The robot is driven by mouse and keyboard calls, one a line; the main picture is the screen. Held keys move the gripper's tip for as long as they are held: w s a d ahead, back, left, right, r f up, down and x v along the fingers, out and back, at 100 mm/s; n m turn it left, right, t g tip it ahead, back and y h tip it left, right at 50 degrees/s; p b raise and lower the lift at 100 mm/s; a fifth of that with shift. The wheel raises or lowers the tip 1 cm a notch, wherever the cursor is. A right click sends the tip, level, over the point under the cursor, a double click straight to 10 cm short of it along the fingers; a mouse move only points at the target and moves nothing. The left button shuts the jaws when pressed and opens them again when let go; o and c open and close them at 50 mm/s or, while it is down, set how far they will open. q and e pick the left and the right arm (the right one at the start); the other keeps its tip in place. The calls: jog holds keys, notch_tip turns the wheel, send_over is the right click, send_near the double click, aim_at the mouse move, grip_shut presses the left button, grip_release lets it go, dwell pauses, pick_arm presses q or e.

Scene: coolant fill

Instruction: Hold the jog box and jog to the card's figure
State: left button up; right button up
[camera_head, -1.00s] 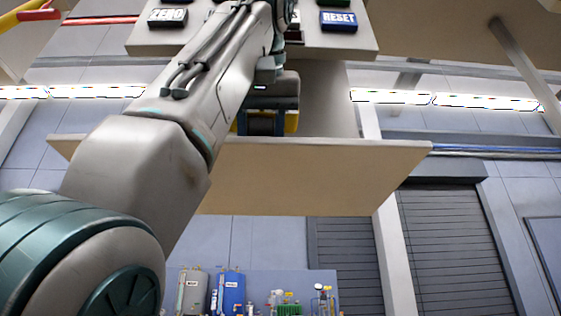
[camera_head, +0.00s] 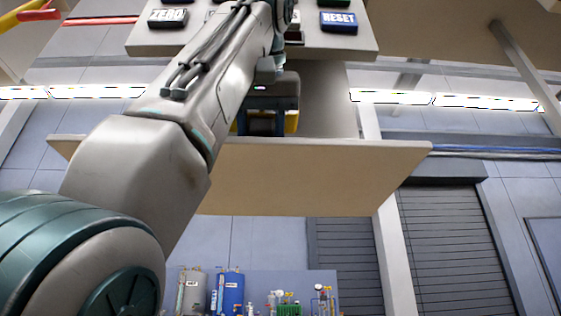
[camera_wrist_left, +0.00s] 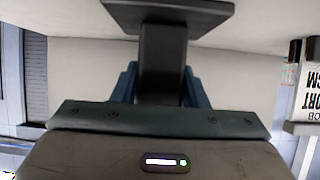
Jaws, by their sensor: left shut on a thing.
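My left arm comes in from the left in the head view, and its gripper (camera_head: 264,124) is below the button panel (camera_head: 330,45), in front of a beige board. In the left wrist view its blue fingers (camera_wrist_left: 160,88) are shut on a dark T-shaped thing (camera_wrist_left: 163,60) with a broad flat top. I cannot tell whether this is the jog box. A yellow piece (camera_head: 291,121) shows beside the fingers in the head view, mostly hidden. The panel has a ZERO button (camera_head: 167,18) and a blue RESET button (camera_head: 338,22). I cannot make out the card's figure.
The wide beige board (camera_head: 320,178) spans below the gripper. A white lettered block (camera_wrist_left: 306,100) is cut off at the right of the left wrist view.

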dwell(5.6)
pick_arm(q)
jog(key=o, duration=1)
jog(key=shift+c, duration=0.2)
